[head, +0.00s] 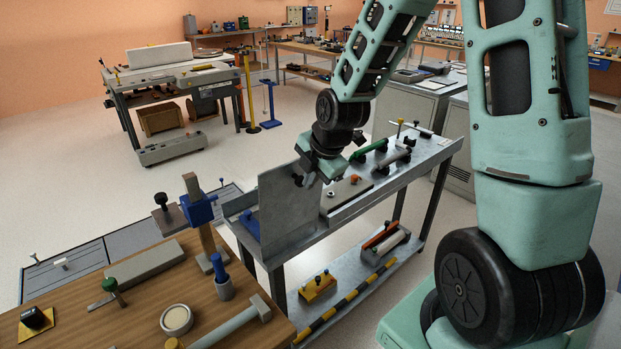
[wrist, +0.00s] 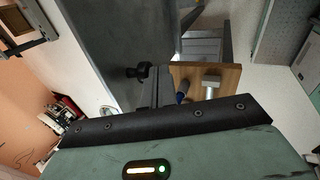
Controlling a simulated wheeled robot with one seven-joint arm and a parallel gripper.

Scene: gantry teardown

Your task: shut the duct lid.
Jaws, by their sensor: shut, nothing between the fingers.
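The duct lid is a flat grey panel (head: 284,208) standing upright on the grey bench in the head view. In the wrist view the lid (wrist: 118,45) fills the upper middle, with a dark knob (wrist: 139,71) near its edge. My gripper (head: 302,182) is at the lid's right-hand face, close to the knob. In the wrist view my gripper (wrist: 150,88) is shut and empty, just beside the knob. I cannot tell whether it touches the knob or lid. The fingertips are partly hidden by the wrist in the head view.
The grey bench (head: 437,152) carries a green handle (head: 370,151) and other fittings right of my gripper. A wooden table (head: 60,317) with tools and a post with a blue clamp (head: 198,209) stands in the left foreground. Open floor (head: 90,205) lies behind.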

